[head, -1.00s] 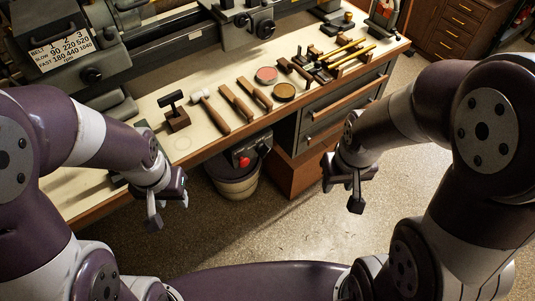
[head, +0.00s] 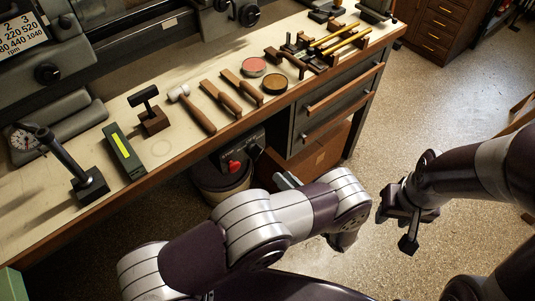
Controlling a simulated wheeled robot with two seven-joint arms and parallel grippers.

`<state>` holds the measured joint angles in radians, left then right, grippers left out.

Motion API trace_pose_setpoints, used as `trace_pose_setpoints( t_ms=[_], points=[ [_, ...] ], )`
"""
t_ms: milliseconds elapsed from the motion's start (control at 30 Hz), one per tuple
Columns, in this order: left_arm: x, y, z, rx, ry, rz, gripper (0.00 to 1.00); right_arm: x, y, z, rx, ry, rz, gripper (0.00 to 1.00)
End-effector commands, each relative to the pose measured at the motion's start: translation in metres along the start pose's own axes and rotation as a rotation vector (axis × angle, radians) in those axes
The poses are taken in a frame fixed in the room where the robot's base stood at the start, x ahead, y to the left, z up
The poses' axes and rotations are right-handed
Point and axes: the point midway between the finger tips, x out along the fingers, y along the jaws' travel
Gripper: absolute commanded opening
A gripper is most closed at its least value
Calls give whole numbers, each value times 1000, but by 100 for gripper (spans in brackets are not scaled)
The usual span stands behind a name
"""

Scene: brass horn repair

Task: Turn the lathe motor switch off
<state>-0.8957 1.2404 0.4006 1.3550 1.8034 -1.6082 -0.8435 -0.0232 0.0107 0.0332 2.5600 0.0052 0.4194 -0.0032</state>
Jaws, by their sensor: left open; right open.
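The lathe motor switch looks to be the dark box (head: 241,150) with a red button (head: 234,166) under the bench's front edge, left of the drawers. Its on or off setting is too small to tell. My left arm reaches across the lower middle. A small grey part of my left gripper (head: 287,181) shows below and right of the switch box, apart from it in the picture; the rest is hidden behind my arm. My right gripper (head: 402,222) is open and empty over the floor, well right of the switch.
The bench top (head: 75,222) overhangs the switch. A bin (head: 222,188) stands below it and a drawer cabinet (head: 335,105) to its right. A mallet (head: 193,106), wooden-handled tools and two round tins lie on the bench.

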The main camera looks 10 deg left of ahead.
Motion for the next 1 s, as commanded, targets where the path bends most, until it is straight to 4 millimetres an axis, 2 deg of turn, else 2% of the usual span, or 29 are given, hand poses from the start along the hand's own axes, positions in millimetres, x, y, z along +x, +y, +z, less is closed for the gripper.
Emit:
trace_pose_setpoints(
  t_ms=[200, 400, 533, 800, 867, 900, 933, 1000],
  points=[
    [57, -2, 0, 0, -4, -2, 40, -8, 0, -1, 0, 0, 0, 40],
    [96, 0, 0, -3, -3, 0, 40, -10, 0, -1, 0, 0, 0, 40],
    [107, 0, 0, -3, -2, 3, 40, -11, 0, -1, 0, 0, 0, 40],
    [109, 1, 0, -3, -1, 4, 40, -11, 0, -1, 0, 0, 0, 40],
    [109, 1, 0, -3, -1, 4, 21, -11, 0, -1, 0, 0, 0, 40],
    [109, 1, 0, -3, -1, 4, 8, -11, 0, -1, 0, 0, 0, 40],
    [109, 1, 0, -4, -1, 4, 0, -11, 0, -1, 0, 0, 0, 40],
    [109, 1, 0, -4, -1, 4, 0, -11, 0, -1, 0, 0, 0, 40]
  ],
)
